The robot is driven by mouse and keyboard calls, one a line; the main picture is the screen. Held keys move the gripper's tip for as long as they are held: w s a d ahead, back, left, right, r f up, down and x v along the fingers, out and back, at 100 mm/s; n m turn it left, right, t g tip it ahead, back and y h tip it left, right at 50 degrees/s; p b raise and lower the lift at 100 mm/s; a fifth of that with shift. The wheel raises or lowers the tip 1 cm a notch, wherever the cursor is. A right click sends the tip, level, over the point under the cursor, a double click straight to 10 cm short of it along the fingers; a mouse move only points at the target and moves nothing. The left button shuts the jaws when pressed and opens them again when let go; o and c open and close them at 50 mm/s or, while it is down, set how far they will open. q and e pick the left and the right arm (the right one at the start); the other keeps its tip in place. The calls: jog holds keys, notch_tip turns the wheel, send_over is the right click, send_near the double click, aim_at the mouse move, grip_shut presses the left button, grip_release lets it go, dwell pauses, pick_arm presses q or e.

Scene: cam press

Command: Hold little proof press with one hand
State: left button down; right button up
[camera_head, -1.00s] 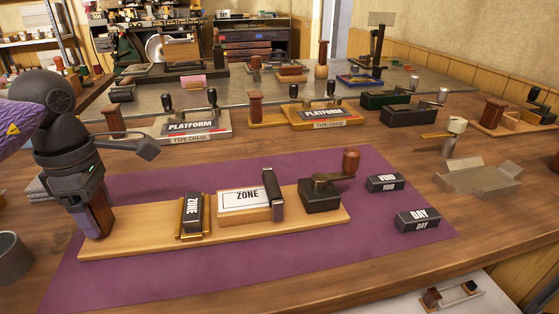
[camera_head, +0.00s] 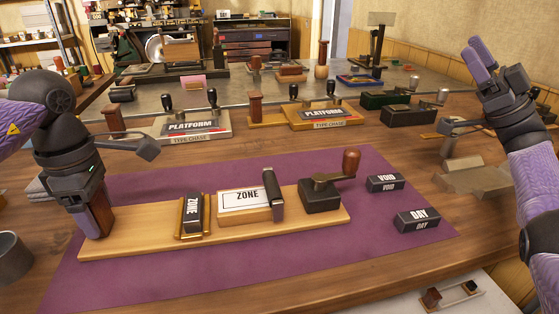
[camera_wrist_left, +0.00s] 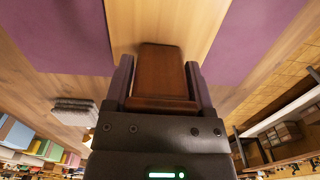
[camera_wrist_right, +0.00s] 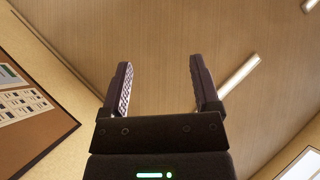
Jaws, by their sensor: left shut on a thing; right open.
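The little proof press is a long light-wood base (camera_head: 140,241) lying on a purple mat (camera_head: 300,166). It carries a dark ZONE type block (camera_head: 193,213) in a brass-edged holder, a white ZONE card (camera_head: 241,199) on a wooden block, and a dark cam block (camera_head: 319,197) with a brown-knobbed crank (camera_head: 351,162). My left gripper (camera_head: 96,213) is shut on the brown wooden handle at the base's left end. In the left wrist view the handle (camera_wrist_left: 160,75) sits between both fingers. My right gripper (camera_head: 478,58) is raised at the right, open and empty, fingers upward.
Loose VOID (camera_head: 384,183) and DAY (camera_head: 418,222) blocks lie right of the press. A grey metal tray (camera_head: 478,180) stands beyond them, below my right arm. Two PLATFORM type chases (camera_head: 190,127) and other presses line the back. The front of the mat is clear.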

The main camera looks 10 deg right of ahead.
jog(key=w+a+n+g, duration=0.3)
jog(key=a+n+g, duration=0.3)
jog(key=a+g, duration=0.5)
jog(key=n+g+h, duration=0.3)
jog(key=g+h, duration=0.4)
jog(key=h, duration=1.3)
send_over(353, 149)
jog(key=f, duration=0.4)
jog(key=shift+a+f, duration=0.2)
jog(key=shift+a, duration=0.05)
jog(key=shift+d, duration=0.25)
notch_tip(353, 149, down, 12)
jog(key=shift+r, duration=0.1)
grip_shut()
